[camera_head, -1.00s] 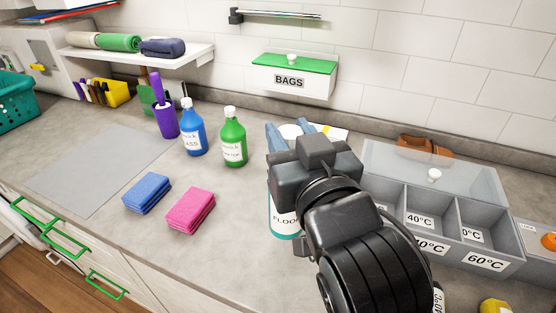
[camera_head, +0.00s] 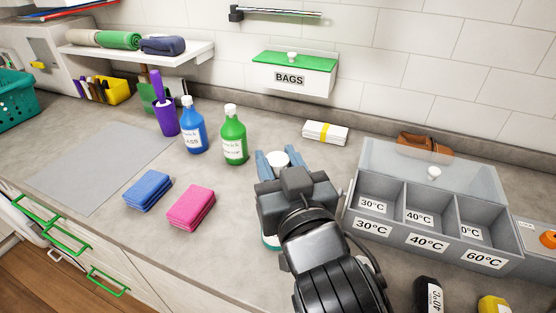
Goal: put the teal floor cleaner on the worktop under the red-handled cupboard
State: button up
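The teal floor cleaner (camera_head: 270,242) is mostly hidden behind my gripper in the head view. Its white cap (camera_head: 278,159) shows between the two blue fingers, and a bit of its teal lower part shows at the left below. My gripper (camera_head: 279,160) has a finger on each side of the bottle and appears shut on it. I cannot tell whether the bottle's base touches the worktop (camera_head: 110,235). No red-handled cupboard shows; the fronts at lower left have green handles (camera_head: 68,242).
Green (camera_head: 234,137) and blue (camera_head: 193,130) bottles stand left of my gripper. Pink (camera_head: 190,208) and blue (camera_head: 147,191) cloths lie nearer the front. A grey sorting box (camera_head: 400,240) is close on the right. A grey mat (camera_head: 85,185) lies bare at left.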

jog(key=o, duration=0.4)
jog(key=shift+r, duration=0.15)
jog(key=b+v, duration=0.2)
jog(key=v, duration=1)
jog(key=s+d+f+m+g+h, duration=0.1)
jog(key=s+d+f+h, duration=0.1)
jog(key=s+d+f, duration=0.85)
jog(key=s+d+f+m+h, duration=0.1)
jog(key=s+d, duration=0.3)
jog(key=s, duration=0.3)
jog(key=s+d+f+m+g+h, duration=0.1)
jog(key=s+d, duration=0.3)
jog(key=s, duration=0.4)
jog(key=shift+s+d+f+m+h, duration=0.2)
jog(key=shift+d+m+h, duration=0.15)
jog(key=shift+h, duration=0.45)
